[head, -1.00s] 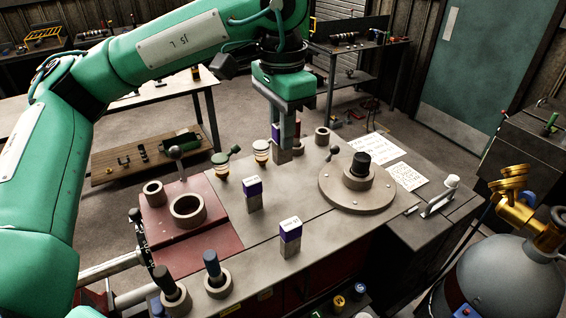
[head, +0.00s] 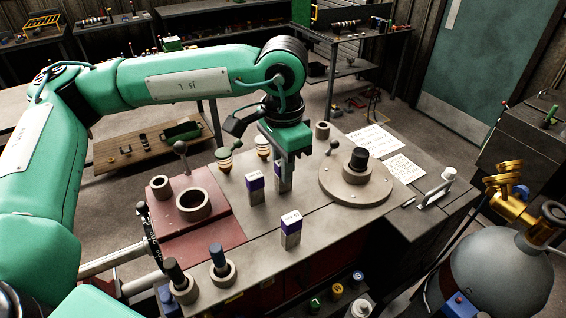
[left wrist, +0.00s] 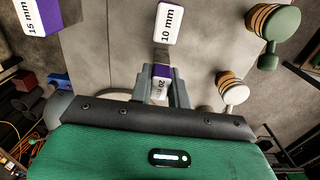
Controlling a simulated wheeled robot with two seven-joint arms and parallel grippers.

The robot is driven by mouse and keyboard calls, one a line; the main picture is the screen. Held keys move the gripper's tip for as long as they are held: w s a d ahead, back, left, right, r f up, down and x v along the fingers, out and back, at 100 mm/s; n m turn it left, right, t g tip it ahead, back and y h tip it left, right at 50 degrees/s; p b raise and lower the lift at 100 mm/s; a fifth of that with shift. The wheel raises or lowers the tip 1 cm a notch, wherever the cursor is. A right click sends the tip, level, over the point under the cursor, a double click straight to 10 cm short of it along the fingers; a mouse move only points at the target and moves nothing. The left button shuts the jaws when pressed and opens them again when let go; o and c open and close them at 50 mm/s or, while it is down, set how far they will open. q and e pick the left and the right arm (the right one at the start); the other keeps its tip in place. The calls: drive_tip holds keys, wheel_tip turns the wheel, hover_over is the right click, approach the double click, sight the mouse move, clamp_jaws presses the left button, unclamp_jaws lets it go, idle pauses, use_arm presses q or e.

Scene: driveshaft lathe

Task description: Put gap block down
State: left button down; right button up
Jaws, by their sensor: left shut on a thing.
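My left gripper (head: 283,172) is shut on the 20 mm gap block (head: 282,186), a purple and grey block with a white label. The left wrist view shows this block (left wrist: 161,71) between the fingers (left wrist: 162,84). It is upright, low over the grey top; I cannot tell whether it touches. The 10 mm gap block (head: 255,191) stands just left of it in the head view and at top middle in the left wrist view (left wrist: 168,23). The 15 mm gap block (head: 291,231) stands nearer the front edge. My right gripper is out of view.
A round flange with a black-capped hub (head: 356,187) lies right of the held block. Two wood-ringed knobs (head: 263,147) stand behind left. A red plate (head: 200,232) with rings is at left. Grey rings with dark pegs (head: 221,268) stand at the front. Papers (head: 375,139) lie behind right.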

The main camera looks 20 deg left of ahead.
use_arm(q)
drive_tip(key=c, duration=1.3)
unclamp_jaws()
drive_tip(key=shift+f, duration=0.1)
